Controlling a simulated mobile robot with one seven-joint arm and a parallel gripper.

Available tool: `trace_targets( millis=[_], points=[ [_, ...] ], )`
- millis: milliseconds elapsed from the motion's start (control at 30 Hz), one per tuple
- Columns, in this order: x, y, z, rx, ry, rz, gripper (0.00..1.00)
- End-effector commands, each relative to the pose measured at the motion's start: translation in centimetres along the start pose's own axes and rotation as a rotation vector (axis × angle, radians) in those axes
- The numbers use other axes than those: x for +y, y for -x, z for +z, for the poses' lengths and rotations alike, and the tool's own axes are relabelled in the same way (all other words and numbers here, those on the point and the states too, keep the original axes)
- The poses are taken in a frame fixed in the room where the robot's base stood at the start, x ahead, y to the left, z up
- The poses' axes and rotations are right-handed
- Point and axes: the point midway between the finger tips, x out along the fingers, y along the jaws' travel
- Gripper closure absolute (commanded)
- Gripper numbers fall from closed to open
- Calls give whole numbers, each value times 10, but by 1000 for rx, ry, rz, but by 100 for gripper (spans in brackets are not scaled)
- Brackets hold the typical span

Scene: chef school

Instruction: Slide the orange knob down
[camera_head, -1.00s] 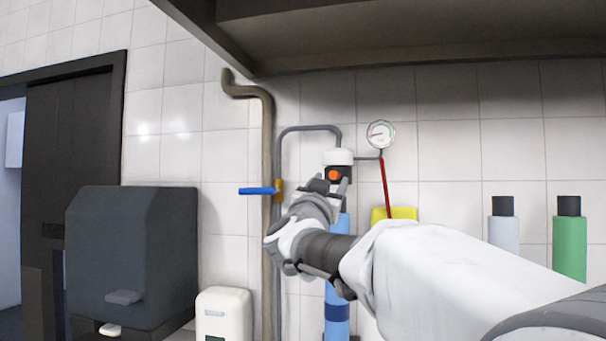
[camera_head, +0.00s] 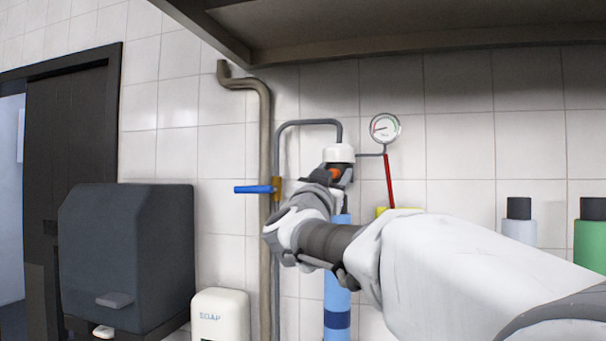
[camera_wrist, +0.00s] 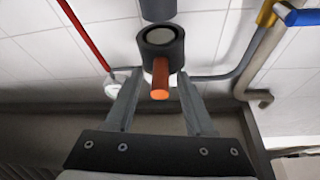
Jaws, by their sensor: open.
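The orange knob (camera_head: 336,174) is a short round peg on a dark block under a white cap, at the top of a blue cylinder (camera_head: 338,290) on the tiled wall. In the wrist view the knob (camera_wrist: 160,93) points toward the camera, between the two fingers and close to their tips. My gripper (camera_wrist: 157,78) is open, with a finger on each side of the knob and a gap visible on both sides. In the head view my gripper (camera_head: 333,178) covers part of the knob and the block.
A pressure gauge (camera_head: 385,128) with a red hose (camera_head: 390,180) is right of the knob. A blue valve handle (camera_head: 254,189) sticks out left of a vertical pipe (camera_head: 267,240). A dark shelf (camera_head: 400,50) overhangs above. Bottles (camera_head: 519,222) stand at right.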

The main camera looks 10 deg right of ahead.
Motion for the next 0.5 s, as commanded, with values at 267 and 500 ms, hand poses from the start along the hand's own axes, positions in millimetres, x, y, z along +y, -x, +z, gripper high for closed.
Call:
trace_targets(
  millis=[267,500],
  points=[
    [0,0,0,0,0,0,64],
    [0,0,0,0,0,0,100]
  ],
)
